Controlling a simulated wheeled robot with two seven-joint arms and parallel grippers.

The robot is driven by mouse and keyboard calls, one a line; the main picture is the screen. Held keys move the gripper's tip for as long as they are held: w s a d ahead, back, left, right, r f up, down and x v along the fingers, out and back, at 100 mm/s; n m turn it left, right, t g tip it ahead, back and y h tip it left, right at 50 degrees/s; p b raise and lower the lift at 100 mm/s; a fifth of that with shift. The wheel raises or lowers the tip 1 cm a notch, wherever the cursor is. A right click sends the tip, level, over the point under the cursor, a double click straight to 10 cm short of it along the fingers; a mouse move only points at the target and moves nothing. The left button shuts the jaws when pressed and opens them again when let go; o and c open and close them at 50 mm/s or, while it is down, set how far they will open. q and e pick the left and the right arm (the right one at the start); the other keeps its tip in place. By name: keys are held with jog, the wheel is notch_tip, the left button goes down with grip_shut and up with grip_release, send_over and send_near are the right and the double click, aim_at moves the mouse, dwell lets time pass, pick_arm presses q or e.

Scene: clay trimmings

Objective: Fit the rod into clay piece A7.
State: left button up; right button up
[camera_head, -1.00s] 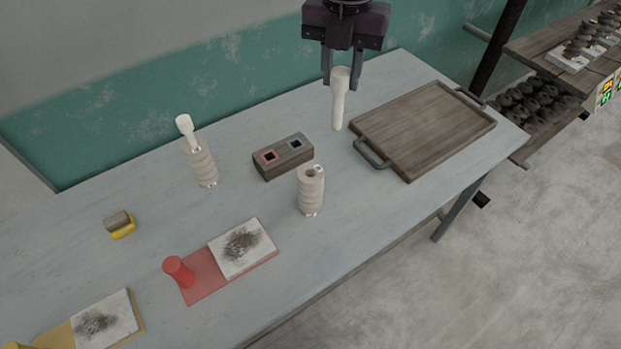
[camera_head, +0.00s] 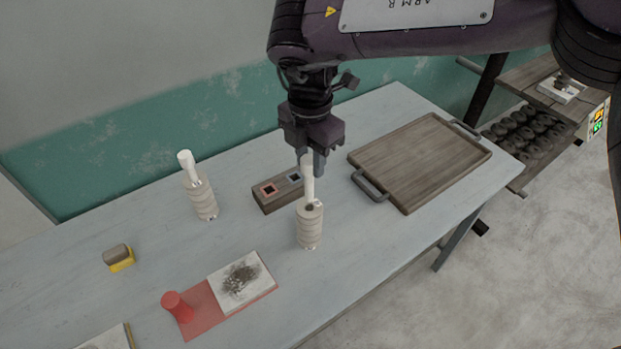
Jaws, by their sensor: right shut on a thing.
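A white rod (camera_head: 308,186) is held upright in my right gripper (camera_head: 313,162), which is shut on its upper part. Directly below stands a ribbed beige clay piece (camera_head: 309,231), upright on the table, with a dark hole in its top. The rod's lower end overlaps the top of this piece by the hole; I cannot tell whether it is inside. Another ribbed clay piece (camera_head: 203,200) stands to the left with a white rod (camera_head: 187,165) sticking out of its top. No tag reading A7 is legible. My left gripper is not in view.
A wooden block (camera_head: 266,202) with red-rimmed and blue-rimmed sockets sits just behind the clay piece. A wooden tray (camera_head: 420,160) lies at the right.

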aim_at(311, 183)
notch_tip(311, 183, down, 6)
jog(key=shift+p, duration=0.6)
jog(key=shift+f, duration=0.15)
jog(key=shift+f, duration=0.2)
jog(key=o, duration=1.1)
